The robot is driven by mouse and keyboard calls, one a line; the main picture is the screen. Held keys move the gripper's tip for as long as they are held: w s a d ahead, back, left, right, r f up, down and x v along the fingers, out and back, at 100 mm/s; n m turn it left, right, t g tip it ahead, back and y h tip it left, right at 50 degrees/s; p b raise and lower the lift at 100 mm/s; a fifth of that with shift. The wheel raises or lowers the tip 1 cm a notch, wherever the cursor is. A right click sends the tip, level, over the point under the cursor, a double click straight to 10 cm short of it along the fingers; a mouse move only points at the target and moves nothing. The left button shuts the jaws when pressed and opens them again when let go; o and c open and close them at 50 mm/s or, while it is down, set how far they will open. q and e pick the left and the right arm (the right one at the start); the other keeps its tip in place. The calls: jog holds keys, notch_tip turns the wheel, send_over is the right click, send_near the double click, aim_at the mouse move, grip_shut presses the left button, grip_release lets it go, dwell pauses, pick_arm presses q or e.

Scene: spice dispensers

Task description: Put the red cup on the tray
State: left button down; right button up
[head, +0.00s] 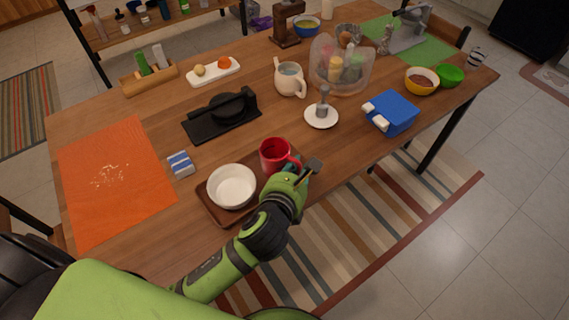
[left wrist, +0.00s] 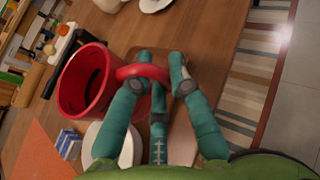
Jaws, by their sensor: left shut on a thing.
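The red cup (head: 273,154) is upright at the right end of the brown tray (head: 221,215). I cannot tell whether its base touches the tray or hangs just above it. A white bowl (head: 232,187) sits on the tray, left of the cup. My left gripper (head: 298,174) is shut on the cup's handle, on the cup's right side. In the left wrist view the green fingers (left wrist: 155,70) close around the handle of the red cup (left wrist: 86,85). The bowl shows partly below it. My right gripper is not in view.
A blue-and-white box (head: 181,164) stands just beyond the tray's left end. An orange mat (head: 115,185) lies further left. A black stand (head: 222,117), a white plate with a grey utensil (head: 321,117) and a blue container (head: 391,113) stand beyond. The table's front edge is close to the tray.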

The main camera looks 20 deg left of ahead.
pick_arm(q)
jog(key=x, duration=0.5)
jog(key=a+f+x, duration=0.1)
jog(key=x, duration=0.1)
jog(key=shift+w+f, duration=0.15)
jog(key=shift+f, duration=0.05)
jog(key=shift+w+f+b, duration=0.3)
jog(key=shift+w+f, duration=0.2)
notch_tip(320, 180, down, 3)
jog(key=shift+a+f+b, duration=0.1)
jog(key=shift+f+b, duration=0.1)
jog(key=shift+b, duration=0.15)
jog(key=shift+f, duration=0.15)
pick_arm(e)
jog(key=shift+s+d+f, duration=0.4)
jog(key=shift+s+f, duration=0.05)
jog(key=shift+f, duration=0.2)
pick_arm(q)
jog(key=shift+f, duration=0.1)
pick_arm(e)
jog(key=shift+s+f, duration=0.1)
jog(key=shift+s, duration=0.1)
pick_arm(q)
jog(key=c, duration=1.2)
grip_release()
jog(key=shift+o, duration=0.2)
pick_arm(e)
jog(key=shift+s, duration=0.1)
